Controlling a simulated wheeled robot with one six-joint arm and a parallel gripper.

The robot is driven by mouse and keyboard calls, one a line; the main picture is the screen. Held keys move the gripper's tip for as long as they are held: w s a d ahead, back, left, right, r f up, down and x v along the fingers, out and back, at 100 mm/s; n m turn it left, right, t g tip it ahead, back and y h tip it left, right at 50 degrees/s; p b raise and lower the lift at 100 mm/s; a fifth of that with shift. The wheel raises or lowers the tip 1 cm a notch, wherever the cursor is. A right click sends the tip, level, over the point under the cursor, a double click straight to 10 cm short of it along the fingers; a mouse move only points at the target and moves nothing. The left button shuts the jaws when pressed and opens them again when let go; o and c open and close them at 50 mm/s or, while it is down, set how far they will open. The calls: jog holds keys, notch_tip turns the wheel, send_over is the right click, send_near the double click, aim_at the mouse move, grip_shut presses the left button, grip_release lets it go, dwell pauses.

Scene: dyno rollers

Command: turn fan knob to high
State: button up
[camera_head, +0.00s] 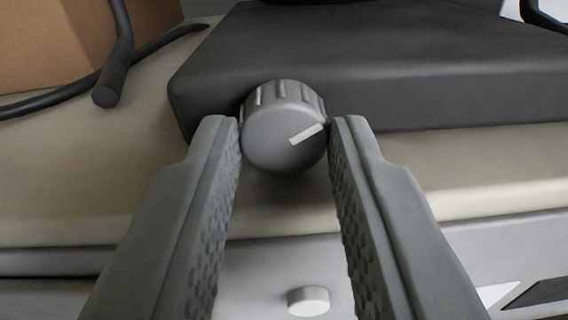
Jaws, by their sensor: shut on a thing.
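The fan knob (270,140) is a grey round knob with ribbed sides and a white pointer mark on its face. The pointer reaches toward the right and slightly up. The knob sits at the front of a dark grey box (400,85). My gripper (284,130) has one finger on each side of the knob, with the fingertips against its left and right sides. No setting labels show around the knob, so I cannot read which setting it points at.
The box rests on a beige surface (90,190). A black cable (60,98) and a brown cardboard box (45,45) are at upper left. Below the beige edge is a grey front with a small white round button (308,300).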

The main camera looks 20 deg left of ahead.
jog(key=o, duration=0.7)
jog(key=shift+s+d, duration=0.1)
jog(key=v, duration=1.7)
jog(key=shift+d, duration=0.1)
